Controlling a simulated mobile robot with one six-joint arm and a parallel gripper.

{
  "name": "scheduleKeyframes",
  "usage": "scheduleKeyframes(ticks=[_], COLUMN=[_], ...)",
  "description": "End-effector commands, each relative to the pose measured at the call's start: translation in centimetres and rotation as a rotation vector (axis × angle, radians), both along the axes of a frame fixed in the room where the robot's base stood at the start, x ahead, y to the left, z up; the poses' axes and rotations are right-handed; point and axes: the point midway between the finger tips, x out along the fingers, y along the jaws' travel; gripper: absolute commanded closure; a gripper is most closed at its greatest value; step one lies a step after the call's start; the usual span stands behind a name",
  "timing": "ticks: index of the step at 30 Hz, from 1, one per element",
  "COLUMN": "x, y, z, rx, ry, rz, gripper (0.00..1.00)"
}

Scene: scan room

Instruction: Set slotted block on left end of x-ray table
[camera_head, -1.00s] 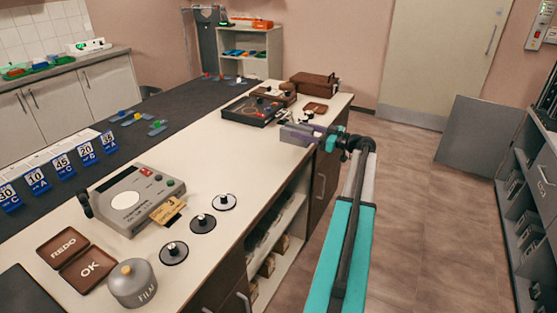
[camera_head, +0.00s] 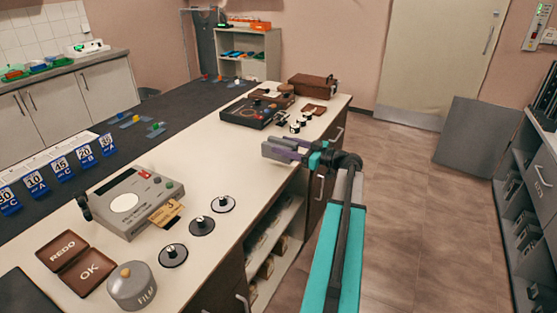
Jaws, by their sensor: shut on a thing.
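The long dark tabletop (camera_head: 100,189) beyond the cream counter looks like the x-ray table. Its near left part carries a white strip and a row of blue numbered markers (camera_head: 62,172). Several small blue pieces (camera_head: 127,119) lie farther along it. My gripper is well to the right of that table, apart from it.
On the cream counter (camera_head: 235,180) stand a grey meter box (camera_head: 128,203), several black discs (camera_head: 202,226), a FILM canister (camera_head: 131,287), a REDO/OK tray (camera_head: 76,264) and a dark control panel (camera_head: 246,113). Floor (camera_head: 410,230) is open to the right, before a grey leaning panel (camera_head: 476,136).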

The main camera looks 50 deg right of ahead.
Motion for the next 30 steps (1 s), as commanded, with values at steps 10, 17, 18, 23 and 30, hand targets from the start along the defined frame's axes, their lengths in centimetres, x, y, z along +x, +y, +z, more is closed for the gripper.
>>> scheduleKeyframes(ticks=[10,17,18,23,30], x=[-0.3,-0.3,-0.2,-0.3,-0.4], y=[3.0,3.2,3.2,3.2,4.1], z=[-0.1,-0.1,-0.1,-0.1,-0.7], rx=[0.0,0.0,0.0,0.0,0.001], ry=[-0.003,-0.003,-0.003,-0.003,-0.003], rz=[0.001,0.001,0.001,0.002,0.002], gripper=[0.88,0.88,0.88,0.88,0.88])
